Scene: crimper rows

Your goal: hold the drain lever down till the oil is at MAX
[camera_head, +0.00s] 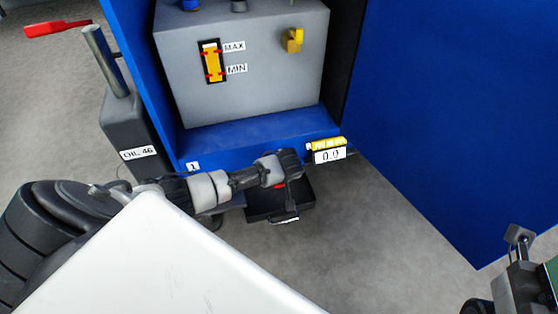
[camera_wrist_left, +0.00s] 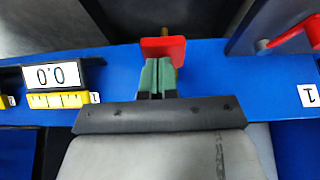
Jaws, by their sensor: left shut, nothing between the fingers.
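The grey oil tank (camera_head: 245,85) has a sight gauge (camera_head: 212,62) with MAX and MIN labels; its yellow column appears to reach above the upper red mark. The red drain lever (camera_wrist_left: 163,48) is just beyond my left fingertips in the left wrist view. Only a sliver of red shows below the gripper in the head view, the rest hidden. My left gripper (camera_wrist_left: 158,80) is shut and empty, its green tips at the lever's lower edge; I cannot tell whether they touch. It also shows in the head view (camera_head: 290,162). My right gripper (camera_head: 519,236) is at the lower right, its jaws unclear.
A black tray (camera_head: 262,208) is on the floor below the blue ledge (camera_head: 255,135). A display reading 0.0 (camera_head: 329,155) is right of my left gripper. An OIL 46 container (camera_head: 132,125) stands left; a blue panel (camera_head: 465,100) fills the right.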

